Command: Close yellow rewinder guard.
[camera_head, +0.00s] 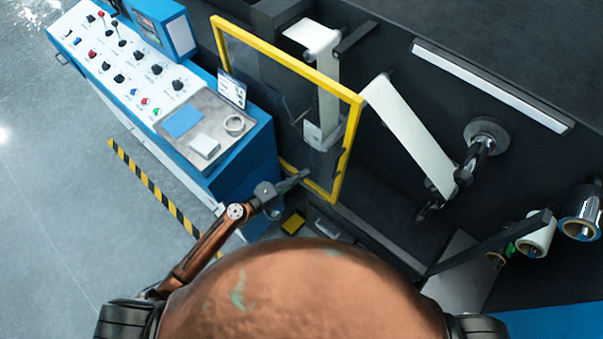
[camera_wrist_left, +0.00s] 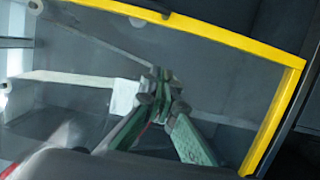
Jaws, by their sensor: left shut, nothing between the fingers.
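The yellow rewinder guard (camera_head: 352,125) is a yellow frame around a clear panel, at the middle of the head view. It stands out at an angle from the dark machine face, with white web visible through and behind it. My left gripper (camera_head: 303,175) is shut and empty, at the lower part of the guard near its bottom bar. In the left wrist view the fingertips (camera_wrist_left: 162,78) meet in front of the clear panel, inside the yellow frame (camera_wrist_left: 225,37). Whether they touch the panel I cannot tell. My right gripper is not in view.
A blue control console (camera_head: 245,150) with knobs and a grey tray stands left of the guard. A yellow-black floor strip (camera_head: 155,190) runs beside it. White web (camera_head: 408,130) and rollers (camera_head: 487,140) lie to the right. Grey floor at far left is clear.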

